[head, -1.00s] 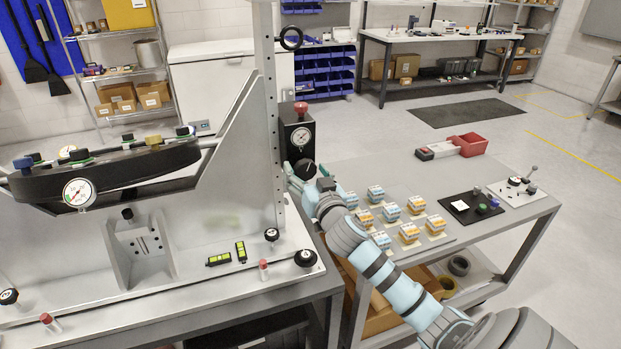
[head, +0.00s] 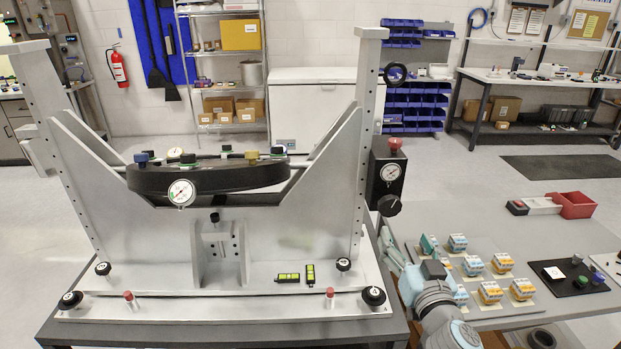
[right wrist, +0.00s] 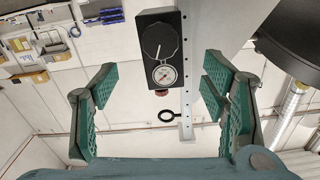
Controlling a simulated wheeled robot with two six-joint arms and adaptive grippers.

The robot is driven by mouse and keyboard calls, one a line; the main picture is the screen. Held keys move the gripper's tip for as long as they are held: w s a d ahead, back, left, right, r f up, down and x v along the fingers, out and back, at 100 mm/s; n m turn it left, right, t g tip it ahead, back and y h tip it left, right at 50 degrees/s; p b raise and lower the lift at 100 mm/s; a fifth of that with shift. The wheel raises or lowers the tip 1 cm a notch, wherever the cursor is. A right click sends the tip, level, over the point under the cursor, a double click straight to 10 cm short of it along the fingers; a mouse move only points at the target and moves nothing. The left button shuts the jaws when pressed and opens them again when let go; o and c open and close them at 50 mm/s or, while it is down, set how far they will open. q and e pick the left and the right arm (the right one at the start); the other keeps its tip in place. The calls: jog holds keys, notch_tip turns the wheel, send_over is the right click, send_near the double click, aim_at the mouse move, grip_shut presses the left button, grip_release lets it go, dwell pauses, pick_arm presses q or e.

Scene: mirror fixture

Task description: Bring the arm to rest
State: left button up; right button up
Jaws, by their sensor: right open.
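My right arm rises from the bottom of the head view. Its gripper (head: 408,246) is at the fixture table's right edge, below and right of a black box (head: 386,178) with a dial gauge and a round knob (head: 389,205). In the right wrist view the green fingers of the gripper (right wrist: 158,72) are spread wide with nothing between them. The black box (right wrist: 160,28) shows beyond them, apart from them. The mirror fixture (head: 290,222) carries a dark round mirror disc (head: 215,180) on its frame. My left gripper is not in view.
Black knobs and red-topped pins stand along the fixture's base. Open floor lies behind the tables.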

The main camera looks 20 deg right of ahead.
jog(key=s+a+f+n+g, duration=0.1)
jog(key=s+a+f+g, duration=0.1)
jog(key=s+f+g, duration=0.45)
jog(key=s+a+f+g, duration=0.1)
jog(key=s+f, duration=0.2)
jog(key=f, duration=0.6)
jog(key=s+a+f+n+g+y, duration=0.55)
jog(key=s+a+f, duration=0.45)
jog(key=s, duration=0.4)
notch_tip(320, 180, down, 18)
jog(key=g, duration=0.2)
jog(key=s+d+f, duration=0.1)
jog(key=s+f, duration=1.2)
jog(key=s, duration=0.2)
jog(key=shift+d+m+g, duration=0.35)
jog(key=shift+m+g, duration=0.05)
jog(key=shift+m, duration=0.05)
jog(key=shift+s+h, duration=0.1)
jog(key=shift+h, duration=0.15)
